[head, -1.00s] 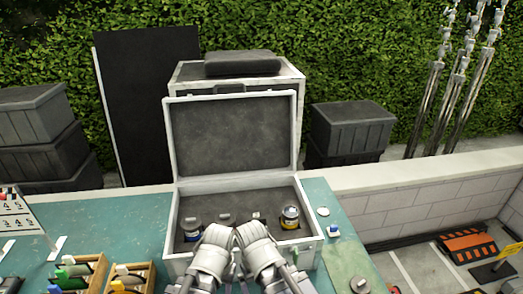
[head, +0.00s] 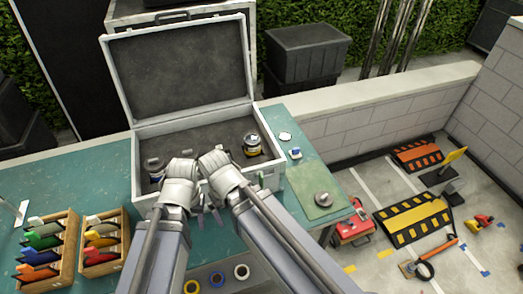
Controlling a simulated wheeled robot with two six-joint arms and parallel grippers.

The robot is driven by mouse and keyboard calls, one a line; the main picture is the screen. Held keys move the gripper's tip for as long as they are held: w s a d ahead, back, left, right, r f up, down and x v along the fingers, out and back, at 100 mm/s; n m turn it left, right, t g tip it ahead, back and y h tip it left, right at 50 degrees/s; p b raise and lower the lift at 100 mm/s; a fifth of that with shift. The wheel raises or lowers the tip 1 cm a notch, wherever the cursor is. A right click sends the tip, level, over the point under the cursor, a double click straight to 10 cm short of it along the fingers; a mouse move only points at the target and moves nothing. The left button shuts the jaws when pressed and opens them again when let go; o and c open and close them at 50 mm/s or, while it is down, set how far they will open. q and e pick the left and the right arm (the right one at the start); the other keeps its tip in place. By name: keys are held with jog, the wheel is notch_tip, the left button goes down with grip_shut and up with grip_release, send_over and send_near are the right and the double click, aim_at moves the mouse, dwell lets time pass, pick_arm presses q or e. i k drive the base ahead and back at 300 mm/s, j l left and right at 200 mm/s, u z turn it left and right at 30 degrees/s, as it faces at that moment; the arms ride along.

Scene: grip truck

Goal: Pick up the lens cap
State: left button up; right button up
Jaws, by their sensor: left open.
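A small round grey piece (head: 322,199) lies on a green mat at the table's right end; it may be the lens cap. A small pale disc (head: 285,136) lies further back, by the case's right side, and I cannot tell which of the two is the cap. My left gripper (head: 181,180) is open at the front of the open case (head: 180,118). My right gripper (head: 216,170) is close beside it, its jaws not clear. Both are left of the two round pieces and apart from them. They hide part of the case's inside.
In the case a dark jar with a yellow band (head: 251,144) stands at right. A small blue-and-white item (head: 295,153) lies near the pale disc. Wooden trays (head: 66,262) of coloured pieces stand at left. Tape rolls (head: 217,279) are at the front. Bare teal table (head: 65,185) lies left of the case.

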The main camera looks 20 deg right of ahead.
aim_at(323, 198)
jog(key=j+z, duration=0.1)
jog(key=z, duration=1.35)
jog(key=l+u, duration=1.45)
